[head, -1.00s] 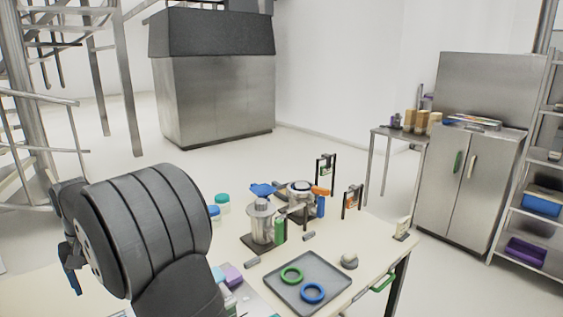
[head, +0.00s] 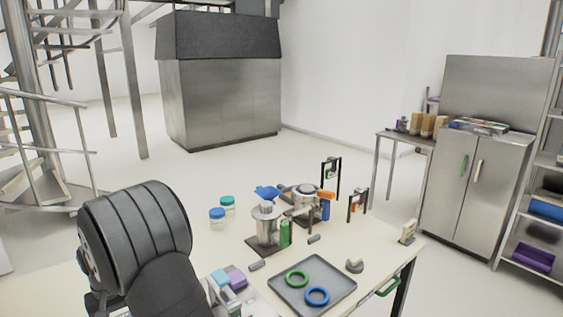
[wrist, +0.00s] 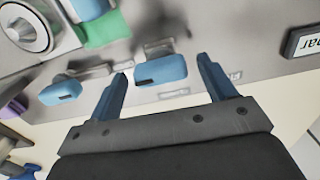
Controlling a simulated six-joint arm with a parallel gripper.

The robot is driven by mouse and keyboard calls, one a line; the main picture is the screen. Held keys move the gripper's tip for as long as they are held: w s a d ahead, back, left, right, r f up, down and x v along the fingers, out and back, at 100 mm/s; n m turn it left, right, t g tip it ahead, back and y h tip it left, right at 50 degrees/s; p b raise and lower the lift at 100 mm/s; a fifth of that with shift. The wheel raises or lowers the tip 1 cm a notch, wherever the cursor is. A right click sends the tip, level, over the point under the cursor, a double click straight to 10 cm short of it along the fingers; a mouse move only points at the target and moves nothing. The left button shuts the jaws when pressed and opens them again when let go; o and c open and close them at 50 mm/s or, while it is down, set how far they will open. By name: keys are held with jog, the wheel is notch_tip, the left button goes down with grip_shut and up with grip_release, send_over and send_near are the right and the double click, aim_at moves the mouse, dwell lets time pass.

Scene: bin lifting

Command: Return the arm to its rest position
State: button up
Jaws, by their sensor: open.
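My gripper (wrist: 163,75) shows in the wrist view with two blue fingers spread apart. No object touches both fingers. A blue block-like piece (wrist: 160,71) appears between and beyond the fingertips; I cannot tell its distance. In the head view my dark, ribbed arm fills the lower left, in front of the table (head: 215,256). My gripper cannot be made out there.
The table holds a grey tray (head: 336,277) with a green ring (head: 297,270) and a blue ring (head: 317,288), metal apparatus (head: 265,226) and two jars (head: 217,219). A steel cabinet (head: 455,195) and shelves (head: 536,230) stand at right. The floor behind is clear.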

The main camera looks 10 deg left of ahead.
notch_tip(320, 180, up, 17)
notch_tip(320, 180, down, 18)
jog(key=shift+r, duration=0.25)
jog(key=shift+r+n, duration=0.3)
jog(key=shift+n, duration=0.5)
jog(key=n, duration=0.7)
jog(key=shift+a+n, duration=0.1)
jog(key=shift+n, duration=0.3)
jog(key=n, duration=0.3)
jog(key=shift+n, duration=0.4)
jog(key=shift+a+n, duration=0.1)
jog(key=shift+n, duration=1.7)
